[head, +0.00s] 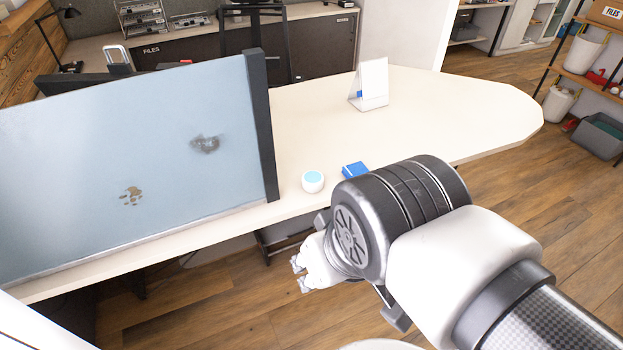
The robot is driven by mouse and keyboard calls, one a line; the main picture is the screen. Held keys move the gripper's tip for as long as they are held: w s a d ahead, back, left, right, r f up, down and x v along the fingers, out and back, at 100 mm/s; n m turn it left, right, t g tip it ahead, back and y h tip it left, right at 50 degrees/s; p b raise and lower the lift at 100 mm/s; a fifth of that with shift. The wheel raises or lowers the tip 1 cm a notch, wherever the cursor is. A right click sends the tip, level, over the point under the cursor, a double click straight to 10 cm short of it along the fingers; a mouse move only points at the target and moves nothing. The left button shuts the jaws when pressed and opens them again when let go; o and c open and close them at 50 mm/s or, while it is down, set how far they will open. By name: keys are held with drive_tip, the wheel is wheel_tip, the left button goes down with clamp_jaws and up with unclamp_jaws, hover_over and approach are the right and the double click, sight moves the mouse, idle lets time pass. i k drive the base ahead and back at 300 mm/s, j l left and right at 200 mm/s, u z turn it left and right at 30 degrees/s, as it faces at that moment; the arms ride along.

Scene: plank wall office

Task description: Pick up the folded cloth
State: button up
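A small blue item (354,170), which looks like the folded cloth, lies on the pale desk (430,120) near its front edge. My arm hides its lower right part, and I cannot make out any folds. My gripper (299,274) is in front of the desk edge, below and left of the blue item in the picture and apart from it. Its two fingertips look spread, with nothing visible between them.
A grey-blue divider panel (100,165) with stains blocks the left side. A white stand-up card (371,84) stands farther back. The right part of the desk is clear.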

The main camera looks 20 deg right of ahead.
sight(356, 169)
drive_tip(key=i+l+z, duration=0.35)
drive_tip(key=l, duration=0.2)
drive_tip(key=i+l+z, duration=0.7)
drive_tip(key=i, duration=0.3)
